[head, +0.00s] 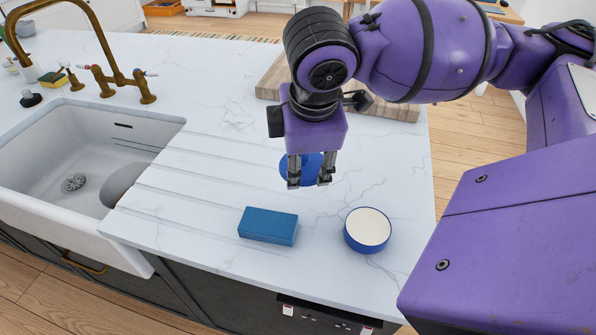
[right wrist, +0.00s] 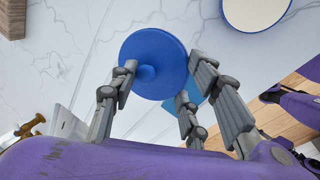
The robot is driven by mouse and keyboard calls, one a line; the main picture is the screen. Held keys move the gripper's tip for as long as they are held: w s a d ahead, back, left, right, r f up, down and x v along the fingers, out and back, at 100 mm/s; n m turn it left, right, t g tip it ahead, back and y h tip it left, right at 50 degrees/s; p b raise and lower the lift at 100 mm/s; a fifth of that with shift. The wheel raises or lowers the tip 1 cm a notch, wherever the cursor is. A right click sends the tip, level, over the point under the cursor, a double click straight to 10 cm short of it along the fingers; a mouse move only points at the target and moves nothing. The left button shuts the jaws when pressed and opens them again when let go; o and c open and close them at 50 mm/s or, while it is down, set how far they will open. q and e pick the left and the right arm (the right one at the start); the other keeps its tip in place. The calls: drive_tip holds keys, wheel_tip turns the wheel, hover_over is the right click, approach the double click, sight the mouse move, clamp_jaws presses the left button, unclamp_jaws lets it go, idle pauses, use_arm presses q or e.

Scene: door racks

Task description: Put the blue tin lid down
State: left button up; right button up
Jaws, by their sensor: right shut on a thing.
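My right gripper (head: 310,182) points down over the worktop behind the blue box and is shut on the blue tin lid (head: 311,165). The lid is a round blue disc, partly hidden by the fingers in the head view. In the right wrist view the lid (right wrist: 155,48) shows its small round knob at the fingertips (right wrist: 150,76). How high the lid is above the worktop is hard to tell. A round blue tin (head: 367,229) with a cream top stands at the front right, apart from the lid. My left gripper is not in view.
A blue box (head: 268,226) lies on the white worktop (head: 215,185) left of the tin. A wooden board (head: 395,108) lies at the back, behind my right arm. A white sink (head: 150,128) with a brass tap (head: 118,70) is at left. Worktop between sink and gripper is clear.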

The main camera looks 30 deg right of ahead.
drive_tip(key=w+d+f, duration=0.2)
drive_tip(key=w, duration=0.1)
drive_tip(key=shift+w+d+f, duration=0.1)
drive_tip(key=shift+w+d, duration=0.05)
drive_tip(key=shift+d, duration=0.2)
drive_tip(key=f, duration=0.1)
drive_tip(key=w+d+f, duration=0.1)
drive_tip(key=w+f, duration=0.1)
drive_tip(key=shift+w+d+f+b, duration=0.15)
drive_tip(key=shift+d+b, duration=0.15)
drive_tip(key=shift+b, duration=0.1)
drive_tip(key=shift+w+d+f, duration=0.2)
drive_tip(key=shift+w+f, duration=0.1)
drive_tip(key=shift+f, duration=0.05)
drive_tip(key=x, duration=0.3)
drive_tip(key=shift+s+f, duration=0.15)
drive_tip(key=shift+f, duration=0.25)
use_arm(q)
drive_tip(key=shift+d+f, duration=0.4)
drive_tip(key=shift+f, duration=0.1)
use_arm(e)
drive_tip(key=shift+r, duration=0.1)
drive_tip(key=shift+s+f, duration=0.1)
drive_tip(key=shift+f, duration=0.5)
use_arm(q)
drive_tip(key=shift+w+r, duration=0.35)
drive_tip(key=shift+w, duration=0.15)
use_arm(e)
drive_tip(key=o, duration=0.8)
drive_tip(key=shift+f, duration=0.1)
